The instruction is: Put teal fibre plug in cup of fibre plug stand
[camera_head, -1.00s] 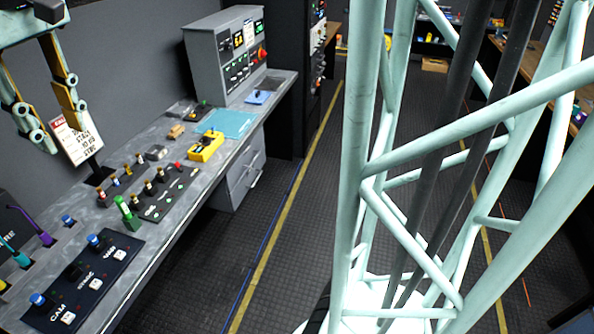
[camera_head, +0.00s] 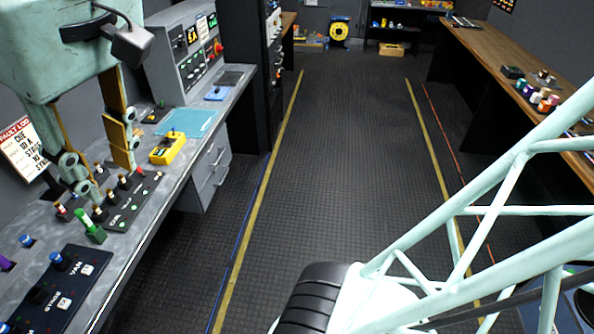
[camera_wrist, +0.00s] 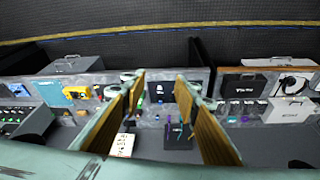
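My gripper (camera_head: 103,172) hangs over the left worktop in the head view, fingers apart, with nothing seen between them. The wrist view also shows my gripper (camera_wrist: 160,88) open. In the head view only part of a purple plug (camera_head: 6,263) shows at the left edge. The teal plug is out of that view. I cannot make out the stand's cup clearly.
The worktop carries a green plug (camera_head: 88,224), a yellow box (camera_head: 167,148), a teal mat (camera_head: 190,122) and a black button panel (camera_head: 58,288). A grey console (camera_head: 190,55) stands behind. A fault log card (camera_head: 20,148) is by the wall. The floor aisle (camera_head: 340,150) is clear.

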